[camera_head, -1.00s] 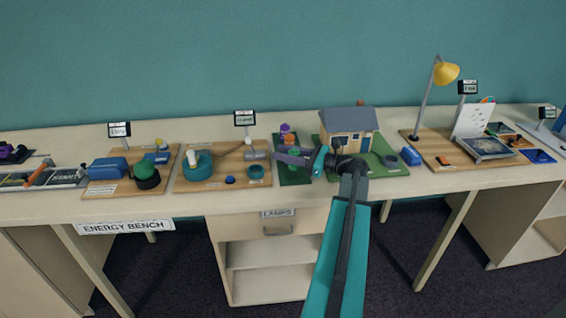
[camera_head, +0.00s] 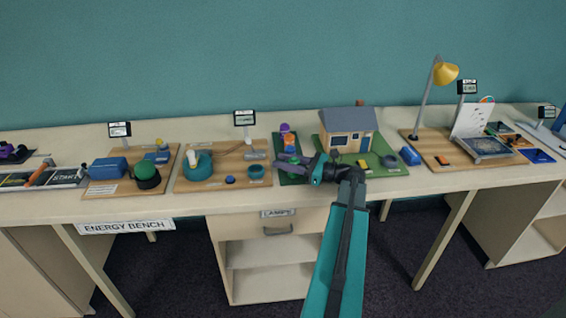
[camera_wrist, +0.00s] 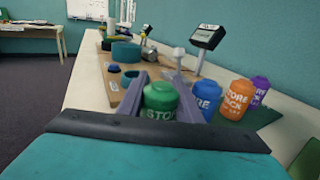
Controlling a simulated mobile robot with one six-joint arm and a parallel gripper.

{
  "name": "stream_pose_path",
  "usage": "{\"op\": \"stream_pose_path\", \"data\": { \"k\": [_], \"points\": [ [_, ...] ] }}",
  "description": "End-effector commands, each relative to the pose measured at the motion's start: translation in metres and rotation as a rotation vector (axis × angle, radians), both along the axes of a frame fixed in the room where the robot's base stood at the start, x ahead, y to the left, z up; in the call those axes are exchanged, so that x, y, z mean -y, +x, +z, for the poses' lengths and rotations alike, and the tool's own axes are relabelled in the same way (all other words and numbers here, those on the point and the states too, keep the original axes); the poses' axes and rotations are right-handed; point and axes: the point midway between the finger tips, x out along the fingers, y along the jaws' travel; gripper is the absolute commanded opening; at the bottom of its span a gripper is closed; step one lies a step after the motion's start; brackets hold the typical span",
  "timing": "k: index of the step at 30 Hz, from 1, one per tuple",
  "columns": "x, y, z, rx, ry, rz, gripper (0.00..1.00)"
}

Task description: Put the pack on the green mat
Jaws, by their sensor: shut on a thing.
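My gripper (camera_head: 294,162) is over the dark green mat (camera_head: 291,179), left of the model house. In the wrist view, its fingers (camera_wrist: 160,103) are on both sides of a green store pack (camera_wrist: 160,98) and shut on it. The pack is upright; its lower part is hidden by my gripper. I cannot tell whether its base touches the mat. Blue (camera_wrist: 207,96), orange (camera_wrist: 239,98) and purple (camera_wrist: 260,89) packs stand in a row beside it. The mat shows behind them in the wrist view (camera_wrist: 267,116).
The model house (camera_head: 348,131) on its lighter green base stands close on the right. A wooden board (camera_head: 215,180) with a teal coil and a small teal cup (camera_head: 256,172) is on the left. A meter (camera_head: 244,118) stands behind. The bench's front strip is clear.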

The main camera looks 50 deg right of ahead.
Motion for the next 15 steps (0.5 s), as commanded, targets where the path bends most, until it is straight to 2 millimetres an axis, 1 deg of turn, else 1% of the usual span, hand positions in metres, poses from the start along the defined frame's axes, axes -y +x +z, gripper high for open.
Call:
{"op": "stream_pose_path", "data": {
  "k": [2, 3, 6, 15],
  "points": [
    [0.0001, 0.0001, -0.0018, 0.0, 0.0, 0.0, 0.05],
    [0.0, 0.0001, -0.002, 0.0, 0.0, 0.0, 0.35],
    [-0.0002, 0.0001, -0.0018, 0.0, 0.0, 0.0, 0.5],
    [-0.0002, 0.0002, -0.0015, 0.0, 0.0, 0.0, 0.5]
  ]
}}
